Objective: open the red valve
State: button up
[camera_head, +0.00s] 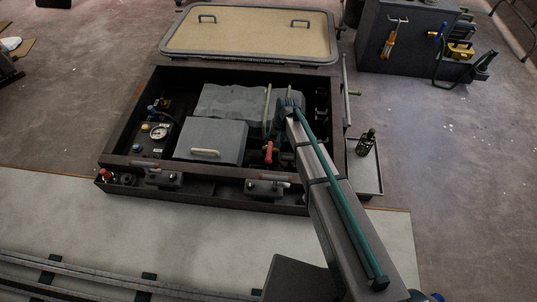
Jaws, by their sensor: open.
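A red lever-like handle (268,152), which looks like the red valve, stands inside the dark open box, right of the grey lidded unit. A smaller red knob (106,174) sits at the box's front left corner. My arm reaches in from the lower right over the box's front wall. My gripper (279,128) is at its far end, low in the box, just above and close to the red handle. It is open. My arm hides part of it, and I cannot tell whether it touches the handle.
The box's front wall (225,188) carries latch-like fittings. A grey unit (212,139) with a pale handle and a gauge (159,131) lie left inside. A tray (367,177) with a dark bottle (366,142) is at right. A framed hatch panel (250,32) lies behind.

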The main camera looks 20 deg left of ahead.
aim_at(269, 154)
jog(key=f+b, duration=0.1)
jog(key=f, duration=0.2)
jog(key=a+f+b, duration=0.1)
jog(key=f, duration=0.2)
jog(key=f+b, duration=0.1)
jog(key=f, duration=0.2)
jog(key=shift+s+a+f, duration=0.2)
jog(key=shift+a+f, duration=0.05)
jog(key=shift+a, duration=0.1)
grip_shut()
